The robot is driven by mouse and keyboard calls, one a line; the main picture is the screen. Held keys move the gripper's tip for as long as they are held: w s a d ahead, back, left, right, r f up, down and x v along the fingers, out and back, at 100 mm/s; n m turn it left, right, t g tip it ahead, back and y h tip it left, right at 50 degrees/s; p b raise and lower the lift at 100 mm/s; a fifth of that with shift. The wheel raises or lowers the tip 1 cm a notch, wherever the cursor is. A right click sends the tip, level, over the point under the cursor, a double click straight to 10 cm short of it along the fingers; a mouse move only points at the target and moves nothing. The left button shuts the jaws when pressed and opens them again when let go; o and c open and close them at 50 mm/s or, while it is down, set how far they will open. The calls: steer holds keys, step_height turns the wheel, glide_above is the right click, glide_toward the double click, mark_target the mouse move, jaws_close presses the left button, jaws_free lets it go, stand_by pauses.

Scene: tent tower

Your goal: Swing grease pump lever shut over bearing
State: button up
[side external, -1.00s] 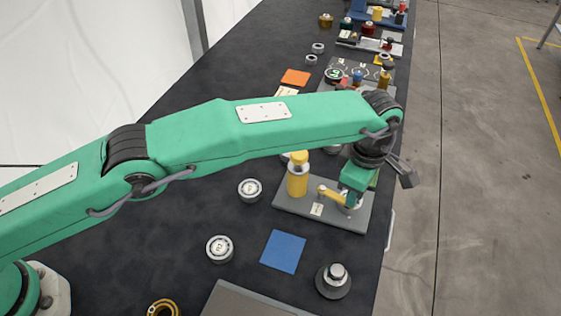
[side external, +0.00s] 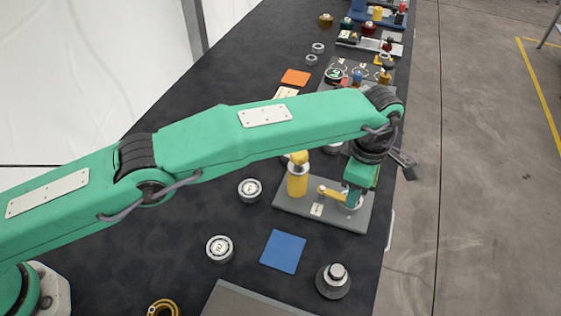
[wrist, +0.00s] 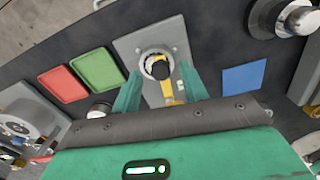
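The grease pump (side external: 297,181), a yellow upright cylinder, stands on a grey plate (side external: 283,203) in the side view. Its yellow lever (side external: 331,193) reaches right toward my gripper (side external: 354,202). In the wrist view, the lever (wrist: 166,91) lies between my two green fingers, and a black knob (wrist: 160,69) appears over the pale bearing ring (wrist: 147,57). The fingers of my gripper (wrist: 160,72) are spread, with gaps visible on both sides of the knob. In the side view my gripper hides the lever's far end and most of the bearing.
A blue square (side external: 283,251) and a round metal part (side external: 333,281) lie in front of the plate. Loose bearings (side external: 250,190) sit to the left. Red (wrist: 63,84) and green (wrist: 97,69) squares show in the wrist view. The table edge is close on the right.

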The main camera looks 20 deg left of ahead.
steer(key=shift+s+m, duration=0.25)
steer(key=shift+m, duration=0.05)
stand_by(0.4)
